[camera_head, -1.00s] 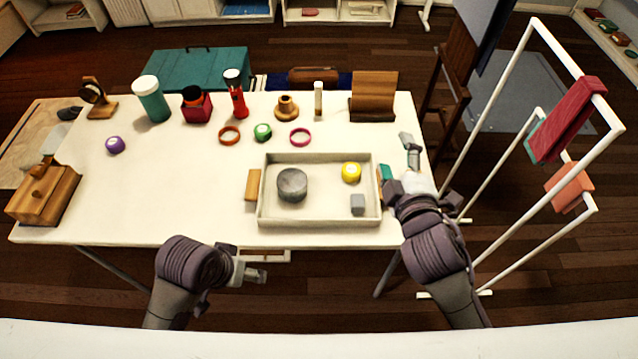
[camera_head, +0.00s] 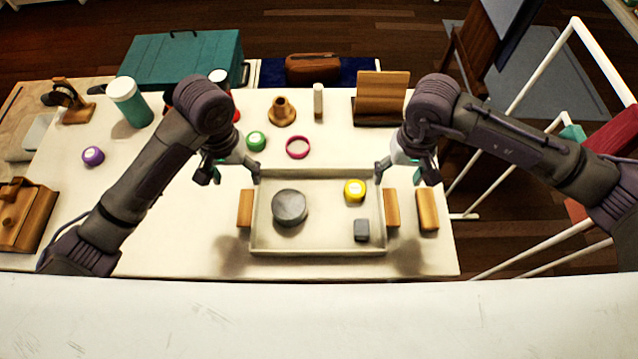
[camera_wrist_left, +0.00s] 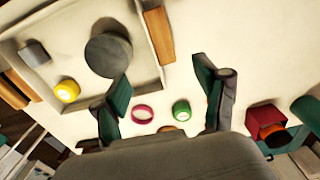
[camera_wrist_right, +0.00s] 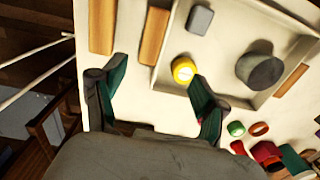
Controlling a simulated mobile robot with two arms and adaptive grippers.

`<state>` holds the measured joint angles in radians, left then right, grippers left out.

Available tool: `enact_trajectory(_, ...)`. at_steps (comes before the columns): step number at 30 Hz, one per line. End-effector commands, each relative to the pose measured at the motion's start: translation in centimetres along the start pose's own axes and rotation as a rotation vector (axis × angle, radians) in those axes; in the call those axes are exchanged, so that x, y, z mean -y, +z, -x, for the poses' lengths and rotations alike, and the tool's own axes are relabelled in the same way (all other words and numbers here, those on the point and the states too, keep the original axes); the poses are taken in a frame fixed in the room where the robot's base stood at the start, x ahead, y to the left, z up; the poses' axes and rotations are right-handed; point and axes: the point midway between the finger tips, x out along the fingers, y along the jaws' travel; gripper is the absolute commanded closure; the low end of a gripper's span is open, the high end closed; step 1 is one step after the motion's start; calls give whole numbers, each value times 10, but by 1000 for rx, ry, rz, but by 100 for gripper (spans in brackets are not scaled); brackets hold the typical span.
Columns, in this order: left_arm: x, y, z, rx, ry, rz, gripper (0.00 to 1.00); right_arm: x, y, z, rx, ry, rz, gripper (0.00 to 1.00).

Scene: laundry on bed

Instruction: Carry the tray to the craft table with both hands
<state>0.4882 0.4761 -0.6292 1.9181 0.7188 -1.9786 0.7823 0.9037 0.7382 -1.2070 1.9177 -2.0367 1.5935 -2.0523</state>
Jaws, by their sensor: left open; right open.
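The shallow cream tray (camera_head: 318,251) lies on the white table. It holds a dark grey round tin (camera_head: 290,207), a yellow tape roll (camera_head: 354,190) and a small grey block (camera_head: 361,230). Wooden handle pieces show at its left side (camera_head: 245,208) and right side (camera_head: 391,207). My left gripper (camera_head: 236,178) is open above the tray's far left corner; in the left wrist view its jaws (camera_wrist_left: 163,95) are spread and empty. My right gripper (camera_head: 406,176) is open above the far right corner; its spread, empty jaws (camera_wrist_right: 150,92) also show in the right wrist view.
A separate wooden block (camera_head: 428,210) lies right of the tray. A pink ring (camera_head: 298,147), green tape roll (camera_head: 255,140) and wooden spool (camera_head: 282,111) stand behind it. A teal bottle (camera_head: 130,102) is at left. A white rack (camera_head: 545,85) stands at right.

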Motion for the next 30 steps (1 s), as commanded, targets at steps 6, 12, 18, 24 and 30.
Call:
enact_trajectory(6,1,0,1,4,-4,4,27,-10,-2,1,-5,42,15,27)
enact_trajectory(12,1,0,-1,4,-3,4,27,-9,-2,-1,-4,39,13,27)
enact_trajectory(18,1,0,-22,6,-4,4,27,-10,-2,-22,-1,38,12,27)
enact_trajectory(24,1,1,-61,8,-5,3,27,-11,-1,-60,0,38,12,27)
enact_trajectory(30,1,0,-99,6,-4,4,27,-12,-2,-99,-1,37,11,27)
